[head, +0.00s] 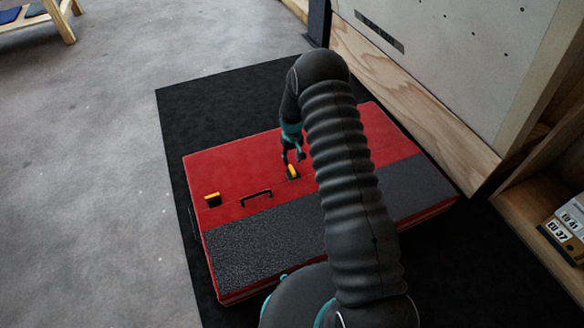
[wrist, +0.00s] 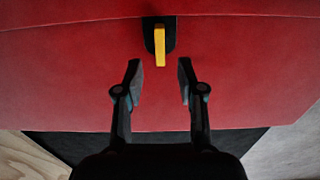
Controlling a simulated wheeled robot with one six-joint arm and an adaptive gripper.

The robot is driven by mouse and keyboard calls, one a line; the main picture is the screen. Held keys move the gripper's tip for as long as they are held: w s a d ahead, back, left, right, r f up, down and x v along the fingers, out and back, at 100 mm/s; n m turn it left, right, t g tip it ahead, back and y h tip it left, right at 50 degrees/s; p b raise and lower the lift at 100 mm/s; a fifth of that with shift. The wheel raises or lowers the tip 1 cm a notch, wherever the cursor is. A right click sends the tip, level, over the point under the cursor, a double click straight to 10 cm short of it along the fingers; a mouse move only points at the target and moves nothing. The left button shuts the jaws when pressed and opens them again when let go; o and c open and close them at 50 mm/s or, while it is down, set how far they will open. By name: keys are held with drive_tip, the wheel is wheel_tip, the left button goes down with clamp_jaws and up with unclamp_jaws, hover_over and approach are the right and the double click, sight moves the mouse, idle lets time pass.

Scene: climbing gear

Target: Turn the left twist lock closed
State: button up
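A red pad (head: 240,163) lies flat with two yellow twist locks on black plates along its seam. The left twist lock (head: 212,197) is at the pad's left side, with my gripper well away from it. The right twist lock (head: 292,171) is near the pad's middle. My gripper (head: 293,158) is just above and beside this right lock. In the wrist view one yellow lock lever (wrist: 160,46) points across the seam. My gripper (wrist: 159,75) is open and empty there, its fingertips apart and just short of the lever, one toward each side.
A black handle (head: 256,197) lies between the locks. A grey textured strip (head: 265,243) covers the pad's near part. A black mat (head: 195,115) lies underneath. A wooden-edged wall (head: 415,90) and a shelf (head: 540,215) stand at the right. Grey floor is free at the left.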

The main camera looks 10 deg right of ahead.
sight(292, 169)
drive_tip(key=shift+f, duration=3.15)
clamp_jaws()
